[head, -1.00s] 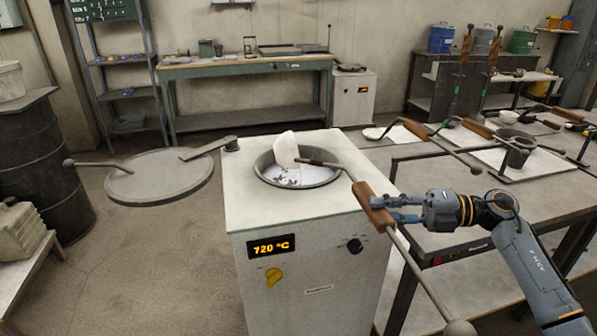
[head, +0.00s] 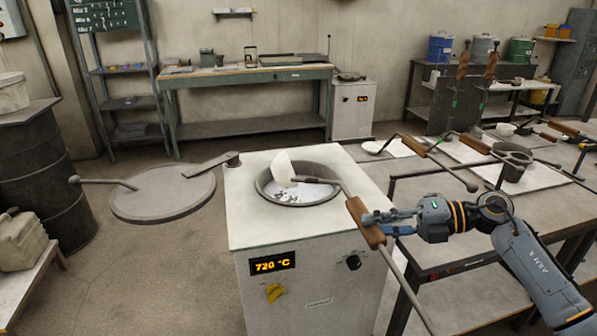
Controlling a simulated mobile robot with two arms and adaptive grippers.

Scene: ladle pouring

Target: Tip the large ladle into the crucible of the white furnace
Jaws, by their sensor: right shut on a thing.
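The white furnace (head: 300,235) stands in the middle, its display reading 720 °C. Its round crucible (head: 334,193) is open at the top and holds silvery contents. My right gripper (head: 372,222) is shut on the wooden grip of a long-handled metal tool (head: 405,285), right of the crucible. The tool's rod slopes over the rim, and a pale piece (head: 282,166) at its far end stands tilted inside the crucible. I cannot tell whether it touches the contents. A dark deep cup (head: 512,154), perhaps the large ladle's bowl, rests on the right table. My left gripper is not in view.
A round grey lid (head: 163,192) on an arm is swung out to the furnace's left. The right table (head: 440,205) carries several long-handled tools and pale mats. A dark drum (head: 40,180) stands at the far left. Floor is free left of the furnace.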

